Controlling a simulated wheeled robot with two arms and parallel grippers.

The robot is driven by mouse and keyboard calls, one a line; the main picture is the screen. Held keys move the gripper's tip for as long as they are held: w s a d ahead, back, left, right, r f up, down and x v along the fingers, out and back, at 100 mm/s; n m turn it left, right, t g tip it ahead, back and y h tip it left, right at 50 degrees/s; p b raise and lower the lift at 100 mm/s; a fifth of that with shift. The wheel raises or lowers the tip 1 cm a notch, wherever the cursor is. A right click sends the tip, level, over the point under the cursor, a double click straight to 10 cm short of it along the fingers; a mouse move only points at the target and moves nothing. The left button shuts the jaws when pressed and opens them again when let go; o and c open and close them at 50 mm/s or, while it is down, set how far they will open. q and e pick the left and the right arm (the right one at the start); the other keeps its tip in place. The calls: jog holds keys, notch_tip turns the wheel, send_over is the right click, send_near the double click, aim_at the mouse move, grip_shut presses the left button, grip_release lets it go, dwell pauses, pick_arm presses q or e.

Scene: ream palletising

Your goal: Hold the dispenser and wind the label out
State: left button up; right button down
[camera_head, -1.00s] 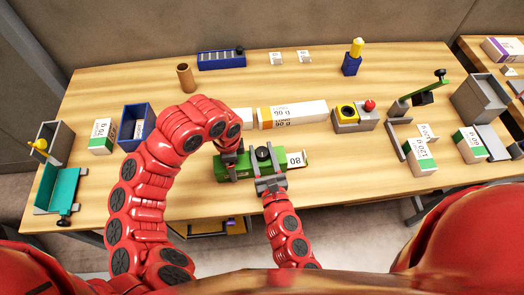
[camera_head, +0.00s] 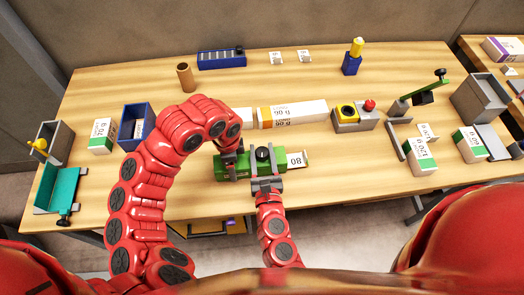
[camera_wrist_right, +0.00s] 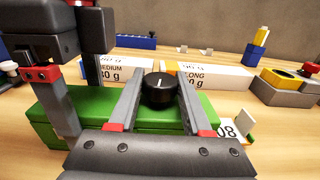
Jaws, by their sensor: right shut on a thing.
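The green label dispenser (camera_head: 240,166) lies on the table in front of me, with a black round knob (camera_head: 264,153) on top. My left gripper (camera_head: 230,154) reaches down from above at the dispenser's left end. In the right wrist view its fingers straddle the green body (camera_wrist_right: 100,118), shut on it; part of its grip is hidden.
Long white boxes (camera_head: 292,114) lie just behind the dispenser. A blue bin (camera_head: 137,124) stands to the left, and a grey stand with a yellow top and red button (camera_head: 352,115) to the right. The table in front of the dispenser is mostly clear.

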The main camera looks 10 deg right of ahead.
pick_arm(q)
jog(key=shift+w, duration=0.1)
pick_arm(e)
jog(key=shift+c, duration=1.7)
grip_release()
jog(key=shift+s+a, duration=0.15)
jog(key=shift+s, duration=0.4)
jog(key=s, duration=0.8)
jog(key=shift+s, duration=1.45)
pick_arm(q)
jog(key=o, duration=1.5)
